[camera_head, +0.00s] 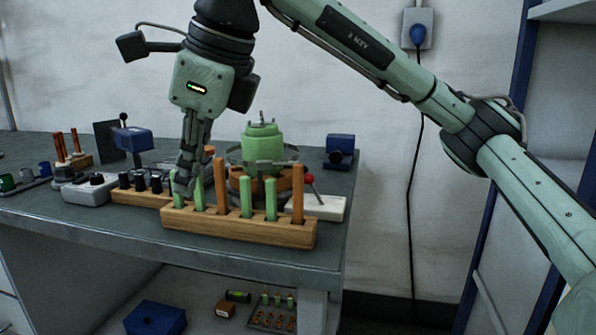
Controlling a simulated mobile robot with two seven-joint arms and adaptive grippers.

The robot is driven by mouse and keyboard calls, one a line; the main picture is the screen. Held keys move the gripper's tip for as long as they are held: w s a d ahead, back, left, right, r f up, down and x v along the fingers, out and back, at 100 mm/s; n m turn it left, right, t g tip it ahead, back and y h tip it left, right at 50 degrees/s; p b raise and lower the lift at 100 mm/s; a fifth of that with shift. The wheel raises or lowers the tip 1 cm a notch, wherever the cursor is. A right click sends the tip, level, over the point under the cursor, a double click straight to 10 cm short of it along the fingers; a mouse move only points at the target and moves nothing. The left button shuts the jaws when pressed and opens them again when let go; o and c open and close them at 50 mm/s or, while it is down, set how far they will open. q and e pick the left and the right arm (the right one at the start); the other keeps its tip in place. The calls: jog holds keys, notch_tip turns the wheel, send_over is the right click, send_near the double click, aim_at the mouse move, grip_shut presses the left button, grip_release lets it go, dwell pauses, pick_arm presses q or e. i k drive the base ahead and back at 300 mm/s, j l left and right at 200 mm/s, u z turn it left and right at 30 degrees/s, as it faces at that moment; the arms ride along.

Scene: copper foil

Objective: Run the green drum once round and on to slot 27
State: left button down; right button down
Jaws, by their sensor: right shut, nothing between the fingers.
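The green drum (262,150) stands upright on the bench, on an orange-brown base (240,184) with grey arms around it. It is behind the wooden rack, which hides its lower part. Slot numbers are too small to read. My right gripper (182,192) points down, to the left of the drum and apart from it. Its fingers are shut and empty, at the left end of the rack close to the green pegs (199,194); I cannot tell whether they touch. My left gripper is not in view.
The wooden rack (240,228) holds upright green and orange pegs along the bench's front edge. A white block with a red-knobbed lever (318,207) is right of the drum. Black knobs, a grey box (88,191) and a blue device (132,139) stand left. A blue block (340,150) sits back right.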

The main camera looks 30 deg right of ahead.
aim_at(262, 148)
jog(key=k+j, duration=0.1)
jog(key=j, duration=0.25)
jog(key=k+j, duration=0.1)
jog(key=j, duration=0.2)
jog(key=k+j, duration=0.1)
jog(key=j, duration=0.25)
jog(key=k+j, duration=0.15)
jog(key=j, duration=0.2)
